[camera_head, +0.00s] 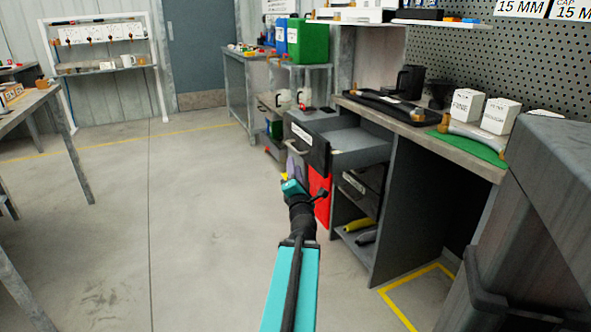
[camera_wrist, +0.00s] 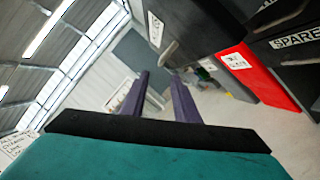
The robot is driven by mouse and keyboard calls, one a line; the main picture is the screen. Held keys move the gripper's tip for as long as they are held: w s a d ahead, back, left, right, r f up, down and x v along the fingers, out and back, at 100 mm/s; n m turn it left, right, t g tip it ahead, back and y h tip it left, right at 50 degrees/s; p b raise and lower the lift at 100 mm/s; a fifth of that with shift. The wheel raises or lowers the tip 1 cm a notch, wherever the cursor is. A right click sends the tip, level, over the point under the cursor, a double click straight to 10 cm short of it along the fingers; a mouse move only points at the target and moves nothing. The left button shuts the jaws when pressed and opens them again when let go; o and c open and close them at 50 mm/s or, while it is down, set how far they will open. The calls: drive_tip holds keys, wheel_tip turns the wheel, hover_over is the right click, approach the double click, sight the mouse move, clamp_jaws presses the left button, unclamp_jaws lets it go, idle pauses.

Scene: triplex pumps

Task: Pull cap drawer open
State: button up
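An upper drawer (camera_head: 345,142) under the workbench stands pulled out, its open top showing an inner compartment. Its dark front carries a white label, too small to read, and a bar handle (camera_head: 296,147). The handle also shows in the wrist view (camera_wrist: 168,51), beside a pale label. I cannot tell from the lettering whether this is the cap drawer. A lower drawer (camera_wrist: 292,52), labelled "SPARE", appears shut. My gripper (camera_wrist: 160,76) is open and empty, its two purple fingers apart, left of and below the handle in the wrist view.
A red container (camera_head: 319,194) stands beside the drawer unit. The bench top (camera_head: 455,150) holds a black tray, a mug, white boxes and a green mat. A grey cabinet (camera_head: 540,210) blocks the right side. The floor (camera_head: 150,220) at the left is clear.

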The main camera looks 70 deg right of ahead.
drive_tip(key=shift+s+a+p, duration=0.1)
drive_tip(key=shift+a+p, duration=0.3)
drive_tip(key=shift+p, duration=2.2)
drive_tip(key=s+a+p, duration=0.1)
drive_tip(key=p, duration=0.4)
drive_tip(key=shift+a+f, duration=0.15)
